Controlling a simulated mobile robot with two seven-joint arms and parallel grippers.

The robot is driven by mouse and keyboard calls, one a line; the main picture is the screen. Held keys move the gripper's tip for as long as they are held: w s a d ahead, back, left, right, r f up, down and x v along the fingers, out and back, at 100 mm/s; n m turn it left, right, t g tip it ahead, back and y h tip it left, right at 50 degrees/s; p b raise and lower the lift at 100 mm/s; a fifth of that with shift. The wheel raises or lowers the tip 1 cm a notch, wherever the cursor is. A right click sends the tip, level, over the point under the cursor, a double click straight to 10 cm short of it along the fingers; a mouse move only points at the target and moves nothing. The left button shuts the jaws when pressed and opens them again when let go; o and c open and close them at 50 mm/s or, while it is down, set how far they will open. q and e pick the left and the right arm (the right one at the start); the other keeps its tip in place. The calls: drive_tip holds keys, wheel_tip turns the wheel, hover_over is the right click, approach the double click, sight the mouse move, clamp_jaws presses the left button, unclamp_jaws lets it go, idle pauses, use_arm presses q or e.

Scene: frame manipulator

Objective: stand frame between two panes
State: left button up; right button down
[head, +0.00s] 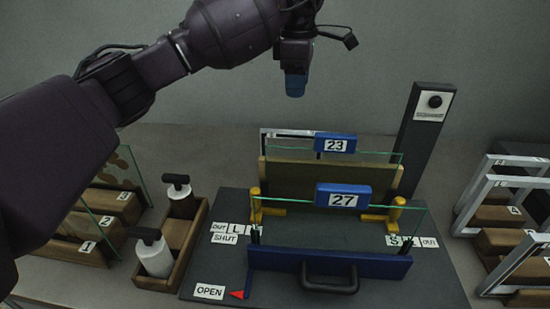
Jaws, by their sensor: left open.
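Two glass panes stand one behind the other on a dark fixture: the rear pane (379,156) carries a blue tag 23 (335,143), and the front pane (388,219) carries a blue tag 27 (342,196). A brown board (320,178) stands between the tags in the picture. A pale metal frame edge (285,132) shows at the rear left, by the rear pane; its lower part is hidden, and I cannot tell which side of the pane it is on. My left gripper (295,84) is open above and behind the fixture, pointing down, apart from everything. My right gripper is not in view.
Several grey frames (480,188) stand in a rack at right. Glass and numbered wooden blocks (102,200) stand at left, beside a wooden tray (195,232) with two bottles. A dark post (418,150) rises behind right. A blue front bar (275,260) has a handle (330,285).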

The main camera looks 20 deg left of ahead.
sight(292, 131)
use_arm(q)
drive_tip(key=shift+n, duration=0.7)
drive_tip(key=f, duration=0.7)
drive_tip(key=f+b, duration=0.1)
drive_tip(key=f, duration=0.3)
drive_tip(key=shift+s+a, duration=0.2)
drive_tip(key=shift+a, duration=0.15)
drive_tip(key=shift+r, duration=0.1)
drive_tip(key=shift+c, duration=0.5)
clamp_jaws()
